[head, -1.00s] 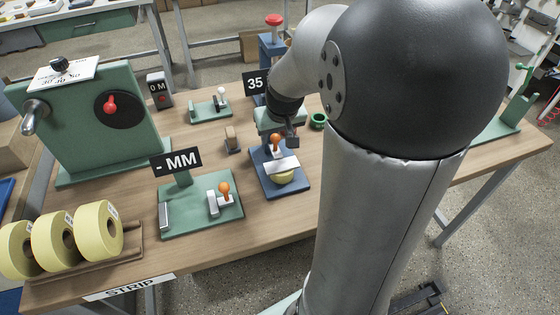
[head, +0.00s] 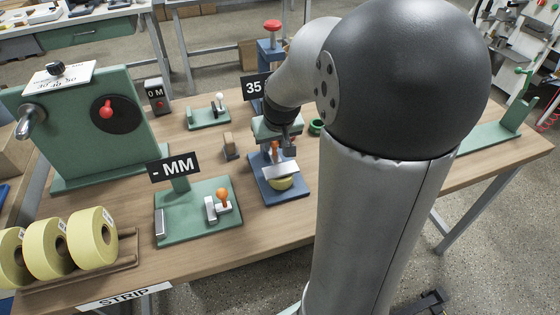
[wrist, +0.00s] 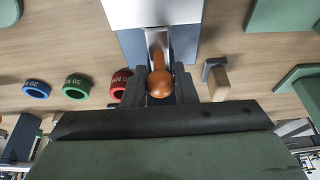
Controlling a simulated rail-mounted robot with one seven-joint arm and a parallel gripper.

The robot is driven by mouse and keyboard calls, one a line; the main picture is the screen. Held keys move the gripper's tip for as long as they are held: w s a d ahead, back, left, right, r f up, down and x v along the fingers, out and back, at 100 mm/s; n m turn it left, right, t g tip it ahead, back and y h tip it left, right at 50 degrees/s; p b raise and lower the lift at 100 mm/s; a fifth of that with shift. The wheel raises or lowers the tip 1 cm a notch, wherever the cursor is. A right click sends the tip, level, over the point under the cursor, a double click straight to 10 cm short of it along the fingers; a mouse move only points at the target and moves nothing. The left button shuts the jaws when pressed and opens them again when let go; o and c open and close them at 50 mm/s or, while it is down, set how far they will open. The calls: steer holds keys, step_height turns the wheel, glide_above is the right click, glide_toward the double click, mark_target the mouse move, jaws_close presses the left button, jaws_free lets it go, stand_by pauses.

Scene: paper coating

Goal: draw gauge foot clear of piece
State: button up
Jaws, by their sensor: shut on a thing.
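The gauge is a blue stand (head: 283,192) with a pale flat plate (head: 281,170) over a yellow round piece (head: 282,183). Its orange knob (wrist: 160,84) sits on a short metal lever (wrist: 157,45) in the wrist view. My gripper (wrist: 159,74) is shut on the knob, with dark fingers either side of it. In the head view my gripper (head: 284,150) stands above the pale plate, partly covering the knob (head: 274,153). The plate's underside is hidden, so I cannot tell whether the foot touches the yellow piece.
A green fixture (head: 180,232) with an "MM" sign and another orange knob stands left of the gauge. A small wooden block (head: 230,146) and green ring (head: 317,127) are near. Yellow rolls (head: 92,238) lie at the front left.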

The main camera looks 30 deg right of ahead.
steer(key=shift+r+p, duration=2.7)
steer(key=shift+r, duration=1.25)
steer(key=o, duration=1)
steer(key=shift+f, duration=0.1)
